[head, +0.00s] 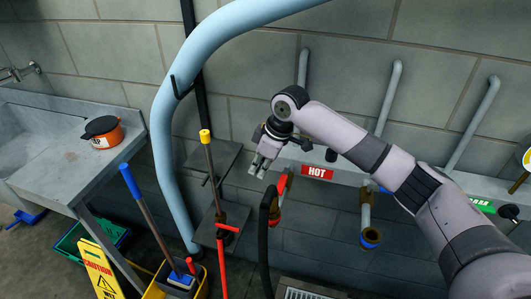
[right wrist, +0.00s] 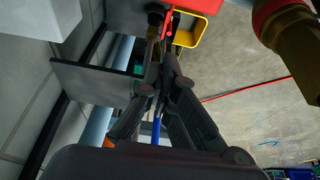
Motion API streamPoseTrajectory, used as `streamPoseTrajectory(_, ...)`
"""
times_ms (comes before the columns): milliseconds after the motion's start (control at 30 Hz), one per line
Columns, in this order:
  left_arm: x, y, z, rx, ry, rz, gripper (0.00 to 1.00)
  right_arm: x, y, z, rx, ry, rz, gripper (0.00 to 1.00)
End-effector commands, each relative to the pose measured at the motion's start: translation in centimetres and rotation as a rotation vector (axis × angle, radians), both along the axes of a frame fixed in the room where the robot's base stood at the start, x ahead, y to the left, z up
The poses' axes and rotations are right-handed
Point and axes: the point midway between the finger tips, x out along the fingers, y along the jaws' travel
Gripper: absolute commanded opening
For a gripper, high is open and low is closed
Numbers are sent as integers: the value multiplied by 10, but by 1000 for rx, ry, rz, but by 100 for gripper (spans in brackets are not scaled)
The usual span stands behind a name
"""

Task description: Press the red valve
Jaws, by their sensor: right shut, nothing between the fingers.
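A red valve handle (head: 282,184) stands up at the wall ledge, just left of the red HOT sign (head: 317,173). My right gripper (head: 260,168) is shut and empty, slightly left of and above the handle, with a small gap in the picture. In the right wrist view its fingers (right wrist: 168,55) come together, with no valve between them. That view shows a brass fitting with a red ring (right wrist: 275,12) at the upper right, off to the side of the fingers. I cannot tell whether it belongs to this valve. My left gripper is not in view.
A black hose (head: 266,240) hangs below the valve. A thick light-blue pipe (head: 165,130), cleaning tools and a yellow bucket (head: 160,285) are to the left. Another pipe fitting (head: 370,236) hangs to the right. A metal sink counter (head: 50,155) is far left.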

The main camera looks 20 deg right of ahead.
Motion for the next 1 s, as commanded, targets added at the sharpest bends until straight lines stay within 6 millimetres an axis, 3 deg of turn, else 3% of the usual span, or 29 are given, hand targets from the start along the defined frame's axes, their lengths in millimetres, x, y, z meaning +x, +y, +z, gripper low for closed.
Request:
streamPoseTrajectory(100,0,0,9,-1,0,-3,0,4,7,-22,-1,4,0,0)
streamPoseTrajectory(200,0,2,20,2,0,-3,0,-6,-11,-18,-3,1,-3,0)
streamPoseTrajectory(400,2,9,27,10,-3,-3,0,-17,-25,-21,-1,0,-1,0)
streamPoseTrajectory(1000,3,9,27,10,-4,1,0,-15,-31,-22,0,0,15,0)
